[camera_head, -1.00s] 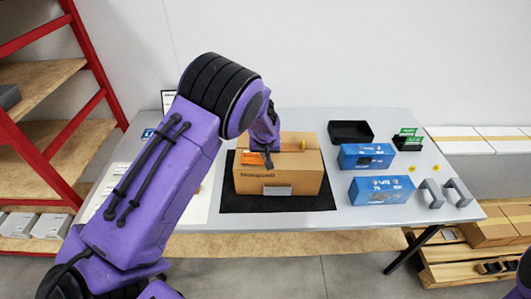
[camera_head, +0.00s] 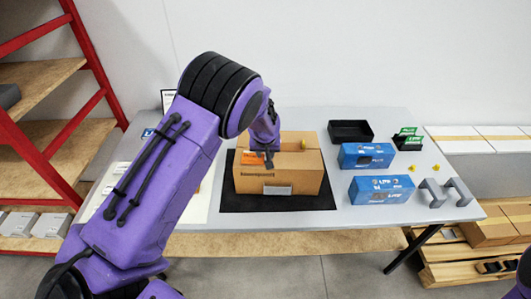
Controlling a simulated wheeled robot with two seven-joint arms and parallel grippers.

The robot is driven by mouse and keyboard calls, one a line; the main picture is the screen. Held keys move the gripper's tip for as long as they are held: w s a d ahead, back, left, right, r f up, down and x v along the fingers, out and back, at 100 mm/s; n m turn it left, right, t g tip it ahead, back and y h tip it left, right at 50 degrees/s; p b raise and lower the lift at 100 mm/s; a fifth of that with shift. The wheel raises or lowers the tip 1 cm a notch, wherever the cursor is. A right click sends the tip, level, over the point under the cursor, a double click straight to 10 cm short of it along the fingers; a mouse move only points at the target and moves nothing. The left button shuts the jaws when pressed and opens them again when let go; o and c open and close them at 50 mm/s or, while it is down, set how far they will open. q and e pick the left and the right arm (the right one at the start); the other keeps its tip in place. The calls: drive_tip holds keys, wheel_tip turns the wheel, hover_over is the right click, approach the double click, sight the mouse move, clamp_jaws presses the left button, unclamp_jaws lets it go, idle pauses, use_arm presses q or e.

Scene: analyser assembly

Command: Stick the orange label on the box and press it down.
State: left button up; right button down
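The cardboard box (camera_head: 295,177) stands on a black mat (camera_head: 235,200) in the middle of the table. The orange label (camera_head: 250,158) lies on the left part of the box's top, partly hidden by my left gripper. My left gripper (camera_head: 268,163) points down over the box top at the label's right edge. Its fingertips are small and dark, and I cannot tell whether they are open or shut, or whether they touch the label. Only a bit of my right arm shows at the lower right edge; its gripper is out of view.
On the table's right are two blue boxes (camera_head: 381,190), a black tray (camera_head: 350,131), a black holder with green cards (camera_head: 407,140), yellow pieces (camera_head: 411,168) and grey brackets (camera_head: 445,192). A red shelf rack (camera_head: 88,75) stands at left, cartons (camera_head: 490,233) on a pallet at right.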

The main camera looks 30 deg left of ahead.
use_arm(q)
drive_tip(key=shift+r, duration=3.4)
